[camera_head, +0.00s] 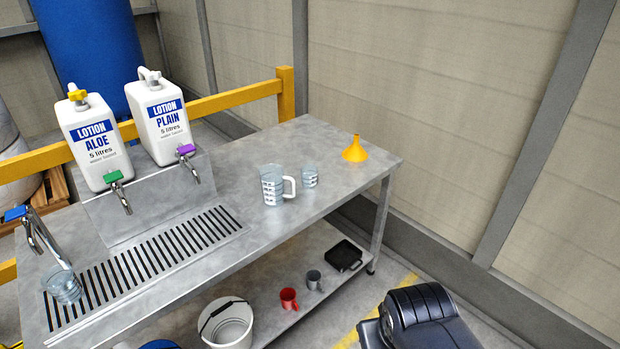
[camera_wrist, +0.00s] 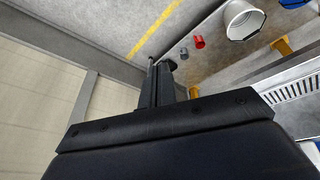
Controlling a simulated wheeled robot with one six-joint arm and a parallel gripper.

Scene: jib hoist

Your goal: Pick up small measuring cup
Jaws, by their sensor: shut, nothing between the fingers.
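The small measuring cup (camera_head: 310,177) is clear with pale markings and stands upright on the steel bench (camera_head: 345,150) in the head view. It is just right of a larger clear measuring jug (camera_head: 272,187) with a white handle. Another clear vessel (camera_head: 64,287) stands on the slotted drain under the left tap. My gripper (camera_wrist: 158,66) shows in the wrist view, its dark fingers shut and empty. The small measuring cup is not seen in the wrist view. My gripper's fingers do not show clearly in the head view, where a black part of my arm is at the lower right.
A yellow funnel (camera_head: 355,150) stands near the bench's back right corner. Two lotion containers (camera_head: 92,145) (camera_head: 160,118) with taps stand at the left. A white bucket (camera_head: 228,325), red mug (camera_head: 289,299), grey mug (camera_head: 313,279) and black tray (camera_head: 343,256) are on the lower shelf.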

